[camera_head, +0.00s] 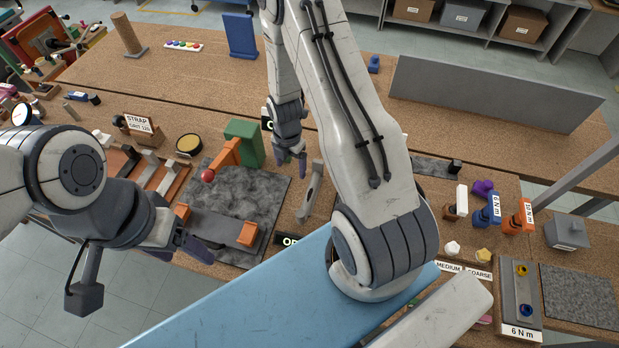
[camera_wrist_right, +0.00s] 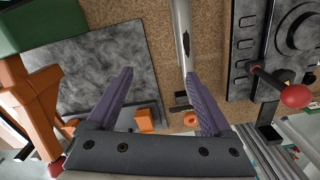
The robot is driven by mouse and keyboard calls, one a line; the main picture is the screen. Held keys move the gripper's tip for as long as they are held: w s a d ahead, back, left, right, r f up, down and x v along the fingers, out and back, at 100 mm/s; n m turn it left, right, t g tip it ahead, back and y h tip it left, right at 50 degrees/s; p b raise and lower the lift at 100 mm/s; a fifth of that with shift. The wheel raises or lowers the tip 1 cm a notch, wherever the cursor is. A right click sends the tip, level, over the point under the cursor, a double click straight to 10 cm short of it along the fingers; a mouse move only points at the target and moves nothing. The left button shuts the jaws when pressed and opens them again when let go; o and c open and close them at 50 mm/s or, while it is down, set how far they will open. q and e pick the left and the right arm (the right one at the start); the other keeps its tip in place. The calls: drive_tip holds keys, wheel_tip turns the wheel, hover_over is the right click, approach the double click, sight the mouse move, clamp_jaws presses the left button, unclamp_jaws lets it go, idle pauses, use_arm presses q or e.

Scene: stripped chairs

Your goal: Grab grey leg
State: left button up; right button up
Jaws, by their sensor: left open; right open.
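The grey leg (camera_head: 312,190) is a slim, light grey bar on the brown table, just right of the dark grey mat (camera_head: 270,196). It also shows in the right wrist view as a long pale bar (camera_wrist_right: 182,35) with a dark slot. My right gripper (camera_head: 291,162) is open and empty, above the table beside the leg's far end. In the right wrist view the leg lines up with the right finger of my right gripper (camera_wrist_right: 160,76), not the middle of the gap; whether they touch cannot be told. My left gripper (camera_head: 192,246) is open near the table's front edge.
An orange clamp (camera_head: 225,158) with a red knob and a green block (camera_head: 244,141) stand close left of my right gripper. A blue beam (camera_head: 230,300) crosses the front. A grey upright panel (camera_head: 490,95) stands behind. My right arm hides part of the table.

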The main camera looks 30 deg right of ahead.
drive_tip(key=s+d+f+n+p, duration=0.2)
drive_tip(key=d+f+n, duration=0.1)
drive_tip(key=d+f, duration=0.15)
drive_tip(key=b, duration=0.3)
hover_over(311, 191)
drive_tip(key=f, duration=0.4)
drive_tip(key=shift+w+d+f, duration=0.2)
drive_tip(key=shift+w+f, duration=0.1)
drive_tip(key=shift+w, duration=0.05)
drive_tip(key=shift+f+b, duration=0.35)
drive_tip(key=shift+f, duration=0.05)
drive_tip(key=f+b, duration=0.1)
drive_tip(key=b, duration=0.1)
drive_tip(key=f+b, duration=0.3)
drive_tip(key=b, duration=0.1)
drive_tip(key=shift+s+a+f+b, duration=0.25)
drive_tip(key=shift+s+f+b, duration=0.05)
drive_tip(key=shift+s+b, duration=0.1)
drive_tip(key=shift+w+f, duration=0.1)
drive_tip(key=shift+f, duration=0.2)
use_arm(q)
wheel_tip(311, 191, down, 8)
drive_tip(key=shift+r, duration=0.2)
use_arm(e)
drive_tip(key=shift+r, duration=0.1)
clamp_jaws()
